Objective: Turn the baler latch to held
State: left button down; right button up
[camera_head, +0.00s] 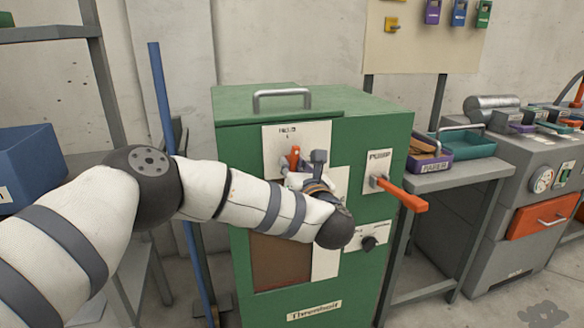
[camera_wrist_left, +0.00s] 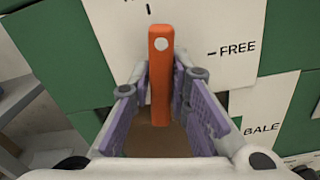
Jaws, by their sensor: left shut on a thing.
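The baler latch (camera_head: 293,156) is a small orange lever on a white plate (camera_head: 270,148) on the front of the green baler (camera_head: 375,135). In the left wrist view the latch (camera_wrist_left: 160,85) stands nearly upright, with a pale dot near its top. A FREE mark (camera_wrist_left: 236,48) is printed to its right, and a short tick shows above it. My left gripper (camera_wrist_left: 160,82) has its purple-padded fingers on both sides of the latch and is shut on it. In the head view my left gripper (camera_head: 298,172) partly hides the plate. My right gripper is not in view.
A longer orange lever (camera_head: 402,193) sticks out right of the latch, with a black knob (camera_head: 369,242) below it. A metal handle (camera_head: 283,96) is on the baler's top. A blue pole (camera_head: 165,100) stands left; a bench with trays (camera_head: 468,146) stands right.

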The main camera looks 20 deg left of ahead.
pick_arm(q)
jog(key=shift+f+n, duration=0.1)
jog(key=shift+n, duration=1)
jog(key=shift+d+b, duration=0.1)
jog(key=shift+b, duration=0.2)
jog(key=c, duration=1.6)
grip_release()
jog(key=shift+o, duration=0.2)
